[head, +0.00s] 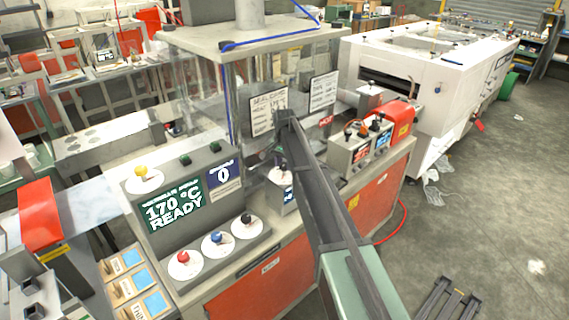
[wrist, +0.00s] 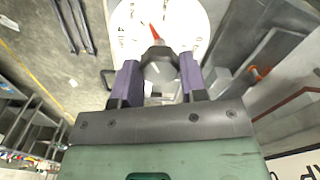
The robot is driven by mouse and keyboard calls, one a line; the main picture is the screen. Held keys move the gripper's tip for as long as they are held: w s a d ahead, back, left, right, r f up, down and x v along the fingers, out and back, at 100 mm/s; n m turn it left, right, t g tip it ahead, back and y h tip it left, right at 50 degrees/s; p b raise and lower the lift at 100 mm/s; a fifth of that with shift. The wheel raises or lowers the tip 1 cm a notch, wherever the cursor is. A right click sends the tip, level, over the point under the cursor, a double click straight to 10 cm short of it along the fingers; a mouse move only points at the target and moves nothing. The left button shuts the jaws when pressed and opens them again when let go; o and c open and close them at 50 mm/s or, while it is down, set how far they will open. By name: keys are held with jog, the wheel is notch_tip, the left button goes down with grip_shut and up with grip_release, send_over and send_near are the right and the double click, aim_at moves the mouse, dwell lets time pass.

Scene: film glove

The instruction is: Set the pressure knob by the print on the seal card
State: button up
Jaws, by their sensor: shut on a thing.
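My gripper (wrist: 158,60) is shut on a grey knob (wrist: 157,72) in the wrist view, with one purple finger on each side. Behind the knob is a white round dial (wrist: 188,22) with a red pointer; its marks are too small to read.
A box with several knobs (head: 358,148) stands right of my arm. Clear guarding and posts stand behind.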

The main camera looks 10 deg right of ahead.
aim_at(284, 164)
jog(key=n, duration=0.5)
jog(key=shift+n, duration=0.3)
jog(key=n, duration=0.5)
jog(key=shift+n, duration=0.4)
jog(key=o, duration=0.9)
notch_tip(284, 164, up, 11)
jog(key=p, duration=1.1)
